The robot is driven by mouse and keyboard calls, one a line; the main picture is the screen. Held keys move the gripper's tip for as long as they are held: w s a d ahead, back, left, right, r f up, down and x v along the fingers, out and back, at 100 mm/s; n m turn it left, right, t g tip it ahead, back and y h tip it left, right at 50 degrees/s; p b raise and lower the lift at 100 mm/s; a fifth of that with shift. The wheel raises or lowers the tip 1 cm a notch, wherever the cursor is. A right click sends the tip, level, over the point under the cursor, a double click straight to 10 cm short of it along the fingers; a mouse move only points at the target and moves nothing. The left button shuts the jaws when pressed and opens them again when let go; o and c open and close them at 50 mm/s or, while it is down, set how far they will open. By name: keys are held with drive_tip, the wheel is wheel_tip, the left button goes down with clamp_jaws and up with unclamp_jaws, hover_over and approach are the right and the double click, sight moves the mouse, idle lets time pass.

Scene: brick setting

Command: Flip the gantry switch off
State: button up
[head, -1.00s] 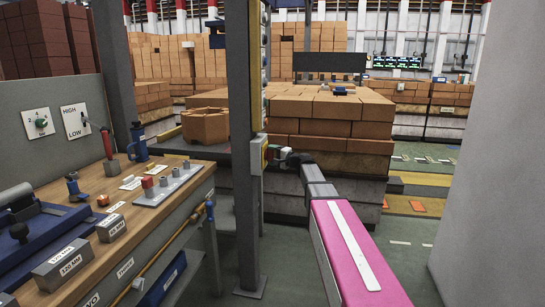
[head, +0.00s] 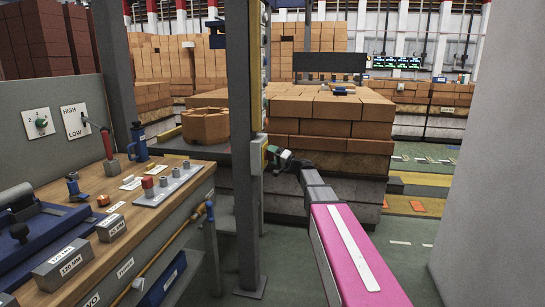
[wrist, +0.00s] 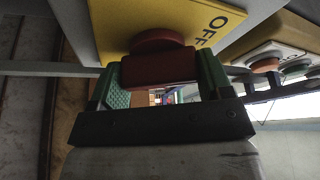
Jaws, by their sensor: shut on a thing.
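The gantry switch has a yellow plate (wrist: 165,22) lettered OFF, with a red round hub and a red bar-shaped handle (wrist: 160,70) in the wrist view. My gripper (wrist: 160,76) has its green-padded fingers on either side of the handle and is shut on it. The handle is mostly hidden there by my gripper.
The grey post (head: 243,220) stands beside my gripper. Brick stacks (head: 330,115) rise behind it. A workbench (head: 180,205) with tools and labelled blocks is at the left. A grey wall (head: 497,160) is at the right. Other control boxes (wrist: 270,60) are near the switch.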

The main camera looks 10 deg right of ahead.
drive_tip(key=shift+n+y, duration=0.7)
drive_tip(key=shift+n, duration=1.2)
drive_tip(key=shift+g, duration=0.3)
drive_tip(key=o, duration=0.9)
drive_tip(key=v, duration=1.1)
drive_tip(key=shift+a+f, duration=0.1)
drive_tip(key=shift+f, duration=0.1)
